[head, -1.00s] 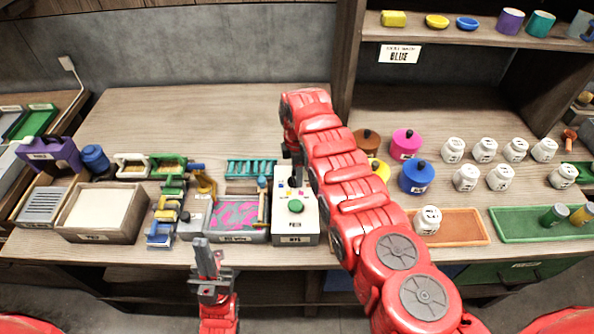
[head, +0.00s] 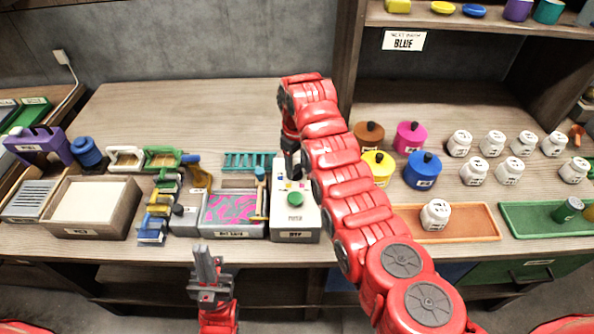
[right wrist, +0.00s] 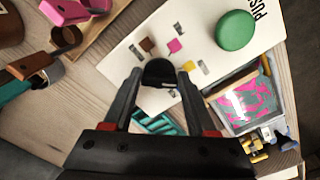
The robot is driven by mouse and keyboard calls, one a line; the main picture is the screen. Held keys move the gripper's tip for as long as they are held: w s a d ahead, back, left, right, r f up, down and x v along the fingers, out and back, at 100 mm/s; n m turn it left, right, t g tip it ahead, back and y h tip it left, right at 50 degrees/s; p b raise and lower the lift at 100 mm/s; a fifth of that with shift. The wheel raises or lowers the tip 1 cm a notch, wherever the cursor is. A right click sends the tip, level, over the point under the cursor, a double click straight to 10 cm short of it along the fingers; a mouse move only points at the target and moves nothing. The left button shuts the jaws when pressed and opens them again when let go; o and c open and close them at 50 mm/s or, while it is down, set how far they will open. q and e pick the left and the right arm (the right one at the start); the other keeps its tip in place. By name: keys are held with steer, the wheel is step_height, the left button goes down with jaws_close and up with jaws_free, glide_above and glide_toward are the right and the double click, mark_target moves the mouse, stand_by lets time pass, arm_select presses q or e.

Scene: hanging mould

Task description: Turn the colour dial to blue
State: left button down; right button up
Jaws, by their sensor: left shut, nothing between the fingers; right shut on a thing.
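The colour dial is a black knob (right wrist: 159,72) on a pale machine box (head: 296,222) with a green push button (head: 295,199). Which square the dial points at is unclear.
A sign on the shelf (head: 404,41) reads BLUE. Left of the box is a tray with a pink pattern (head: 233,209). Lidded pots, including a blue one (head: 421,171), and several white jars stand to the right. The back left of the table (head: 190,110) is clear.

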steer(key=m+b, duration=0.2)
steer(key=m, duration=0.1)
steer(key=shift+a+f, duration=0.1)
steer(key=shift+f, duration=0.05)
steer(key=shift+s+m+b, duration=0.1)
steer(key=shift+m+b, duration=0.35)
steer(key=shift+m, duration=1.25)
steer(key=o, duration=1.4)
steer(key=shift+c, duration=0.2)
